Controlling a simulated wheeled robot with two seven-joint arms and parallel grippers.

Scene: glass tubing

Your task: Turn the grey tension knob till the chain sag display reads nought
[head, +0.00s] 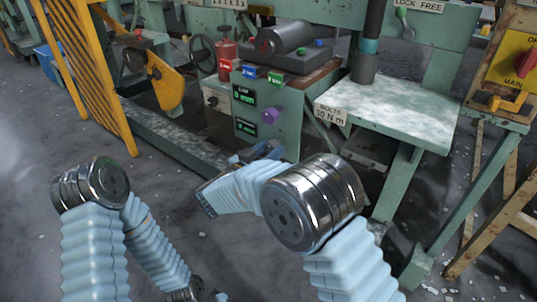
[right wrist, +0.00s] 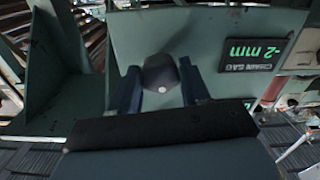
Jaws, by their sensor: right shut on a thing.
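The grey tension knob (right wrist: 160,75) sticks out of the green panel in the right wrist view. My right gripper (right wrist: 161,88) is shut on it, with one dark finger on each side. In the head view my right gripper (head: 268,150) is low at the front of the green cabinet, and the knob is hidden there. The chain sag display (right wrist: 249,54) is upside down in the right wrist view and appears to read -2 mm. In the head view the lower display (head: 245,127) is too small to read surely.
The cabinet carries a purple knob (head: 271,115) and an upper display (head: 243,96) marked GAP, apparently 0 mm. A green worktable (head: 400,110) stands to the right. A yellow guard (head: 88,70) stands at left. The grey floor before the cabinet is open.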

